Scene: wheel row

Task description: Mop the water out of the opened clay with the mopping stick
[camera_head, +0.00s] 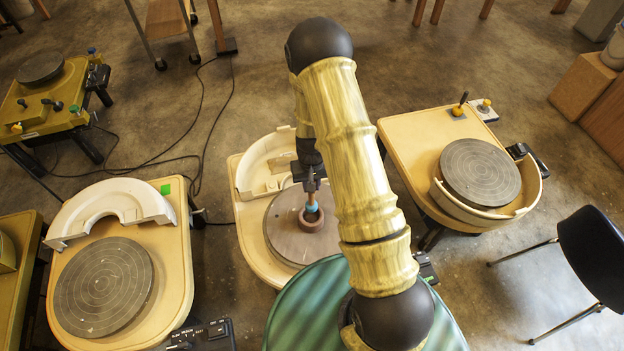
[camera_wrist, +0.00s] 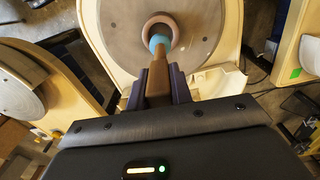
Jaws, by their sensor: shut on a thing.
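The opened clay (camera_head: 311,219) is a small brown ring-shaped pot on the grey wheel head (camera_head: 285,226) of the middle pottery wheel. In the wrist view the clay (camera_wrist: 163,22) shows its rim from above. My gripper (camera_head: 311,181) is above the clay and shut on the mopping stick (camera_head: 311,197). In the wrist view my gripper (camera_wrist: 159,84) grips the stick's brown handle (camera_wrist: 158,72). The stick's blue tip (camera_wrist: 159,42) points toward the clay and overlaps its opening. I cannot tell whether it touches the inside. My arm hides part of the wheel at the right.
The middle wheel has a cream splash pan (camera_head: 262,168) behind the wheel head. Other wheels stand at the left (camera_head: 104,287) and right (camera_head: 480,172). A black chair (camera_head: 596,252) is at the far right. Cables (camera_head: 205,130) run over the floor.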

